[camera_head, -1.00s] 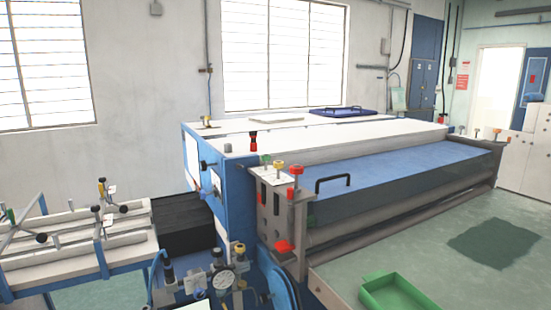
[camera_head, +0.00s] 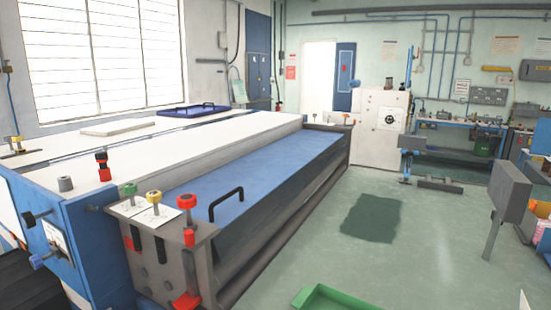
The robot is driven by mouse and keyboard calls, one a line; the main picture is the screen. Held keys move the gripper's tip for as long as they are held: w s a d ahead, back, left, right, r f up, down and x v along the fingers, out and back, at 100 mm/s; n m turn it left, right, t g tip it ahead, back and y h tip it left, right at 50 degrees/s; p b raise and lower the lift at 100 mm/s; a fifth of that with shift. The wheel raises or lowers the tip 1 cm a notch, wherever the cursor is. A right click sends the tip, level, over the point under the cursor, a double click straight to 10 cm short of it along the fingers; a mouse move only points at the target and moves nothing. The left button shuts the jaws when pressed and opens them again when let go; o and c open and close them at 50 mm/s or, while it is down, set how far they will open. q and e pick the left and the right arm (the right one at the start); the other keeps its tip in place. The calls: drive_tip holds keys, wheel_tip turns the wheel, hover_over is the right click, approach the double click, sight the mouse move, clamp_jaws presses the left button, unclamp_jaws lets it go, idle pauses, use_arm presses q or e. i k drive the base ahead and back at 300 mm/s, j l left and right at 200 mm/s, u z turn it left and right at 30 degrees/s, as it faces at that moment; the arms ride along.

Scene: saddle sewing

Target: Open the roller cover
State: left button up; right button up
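The roller cover (camera_head: 262,172) is a long blue panel along the front of the large machine. It lies flat and looks closed. A black bar handle (camera_head: 226,203) stands up from its near left end. The white and blue machine body (camera_head: 180,160) is behind it. Neither of my grippers shows in the head view.
Red, yellow and green knobs (camera_head: 154,197) stick up from the grey end bracket beside the handle. A green tray (camera_head: 335,300) is at the bottom edge. The green floor (camera_head: 420,235) to the right is mostly open. A grey pedestal box (camera_head: 510,190) stands at the right.

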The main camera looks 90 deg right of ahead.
sight(224, 194)
drive_tip(key=z, duration=1.9)
